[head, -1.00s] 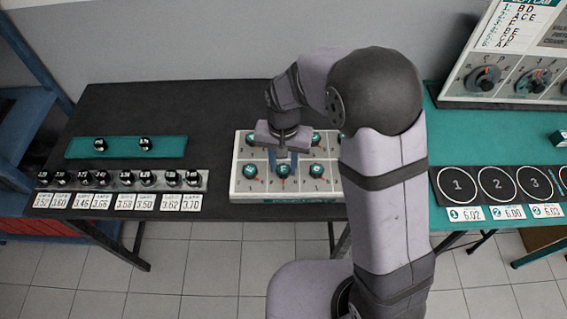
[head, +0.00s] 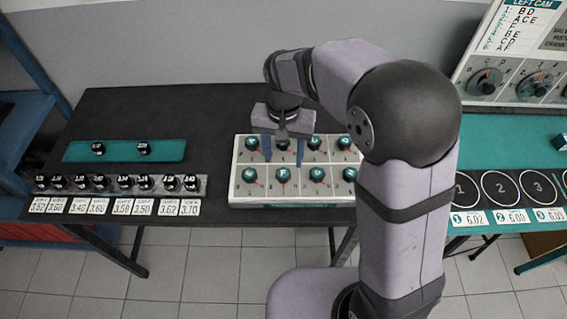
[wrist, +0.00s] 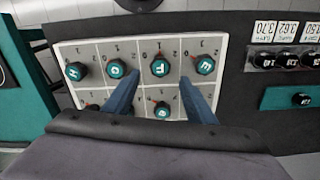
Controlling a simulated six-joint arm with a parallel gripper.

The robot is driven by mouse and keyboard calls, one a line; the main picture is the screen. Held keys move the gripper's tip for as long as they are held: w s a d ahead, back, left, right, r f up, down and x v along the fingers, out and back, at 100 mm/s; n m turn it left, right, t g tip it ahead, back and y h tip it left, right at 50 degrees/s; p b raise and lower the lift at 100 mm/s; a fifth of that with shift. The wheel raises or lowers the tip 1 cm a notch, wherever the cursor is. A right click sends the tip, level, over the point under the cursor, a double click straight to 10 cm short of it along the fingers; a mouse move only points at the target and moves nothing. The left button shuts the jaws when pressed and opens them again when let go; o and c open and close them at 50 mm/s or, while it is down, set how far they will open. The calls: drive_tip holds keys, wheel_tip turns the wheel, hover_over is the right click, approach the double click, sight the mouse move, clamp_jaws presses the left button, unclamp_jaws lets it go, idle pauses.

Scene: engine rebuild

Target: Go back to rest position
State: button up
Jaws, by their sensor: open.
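My gripper (head: 284,148) is open and empty. It hangs pointing down above the back row of the white knob panel (head: 240,198) on the dark table, with its two blue fingers spread apart. In the wrist view the fingers (wrist: 162,100) reach over the panel (wrist: 222,45), around a lower knob (wrist: 161,110) in the picture but with none gripped. Several teal knobs with white letters sit on the panel, such as one at the front left (head: 249,175). Part of the back row is hidden behind my gripper and arm.
Left of the panel, a rail (head: 120,185) holds several black knobs, with white number cards in front. Behind it, a teal mat (head: 72,152) carries two black knobs. To the right, a teal table (head: 500,135) holds a black plate with numbered circles (head: 500,187) and an upright dial board (head: 510,50).

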drive_tip(key=shift+r, duration=0.7)
drive_tip(key=shift+w+a+n, duration=0.2)
drive_tip(key=shift+w+n, duration=0.25)
drive_tip(key=shift+n, duration=0.45)
drive_tip(key=s+f+n, duration=0.1)
drive_tip(key=s+d+f+n, duration=0.1)
drive_tip(key=s+f, duration=0.1)
drive_tip(key=s+d+f+n, duration=0.1)
drive_tip(key=f, duration=0.1)
drive_tip(key=shift+s, duration=0.4)
drive_tip(key=s+d+m, duration=0.2)
drive_tip(key=s+d, duration=0.9)
drive_tip(key=d, duration=0.2)
drive_tip(key=shift+m, duration=0.3)
drive_tip(key=shift+a+r, duration=0.1)
idle(0.8)
